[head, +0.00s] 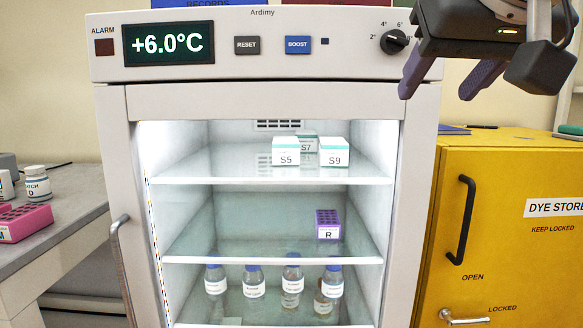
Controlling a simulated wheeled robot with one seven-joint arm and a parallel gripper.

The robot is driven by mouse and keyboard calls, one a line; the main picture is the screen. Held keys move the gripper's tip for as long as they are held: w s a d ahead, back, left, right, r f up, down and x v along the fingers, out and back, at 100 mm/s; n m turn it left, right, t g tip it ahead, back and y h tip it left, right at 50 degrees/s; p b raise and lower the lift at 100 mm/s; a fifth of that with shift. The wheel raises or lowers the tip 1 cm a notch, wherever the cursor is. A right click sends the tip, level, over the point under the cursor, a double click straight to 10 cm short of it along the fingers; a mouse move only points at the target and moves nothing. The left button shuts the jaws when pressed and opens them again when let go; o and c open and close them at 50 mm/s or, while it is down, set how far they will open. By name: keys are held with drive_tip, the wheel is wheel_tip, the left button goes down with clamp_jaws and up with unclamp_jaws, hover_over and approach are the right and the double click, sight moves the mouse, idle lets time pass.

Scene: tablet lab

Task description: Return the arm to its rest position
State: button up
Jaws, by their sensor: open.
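My gripper (446,84) is at the upper right of the head view, in front of the fridge's right edge and the yellow cabinet. Its two purple fingers point down and stand apart, with nothing between them. The rest of my arm runs out of the top of the picture.
A lit fridge (419,158) shows its shelves, with white boxes (285,151), a purple rack (328,224) and several bottles (255,281). A yellow cabinet (510,240) stands right. A grey bench (65,222) at left holds a pink rack (25,222) and a white jar (38,184).

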drive_tip(key=s+f+g, duration=0.2)
drive_tip(key=f, duration=2)
drive_tip(key=s+f+g, duration=0.3)
drive_tip(key=f, duration=2)
drive_tip(key=shift+s+a, duration=0.15)
drive_tip(key=shift+a, duration=0.1)
drive_tip(key=shift+r, duration=0.1)
drive_tip(key=shift+c, duration=0.3)
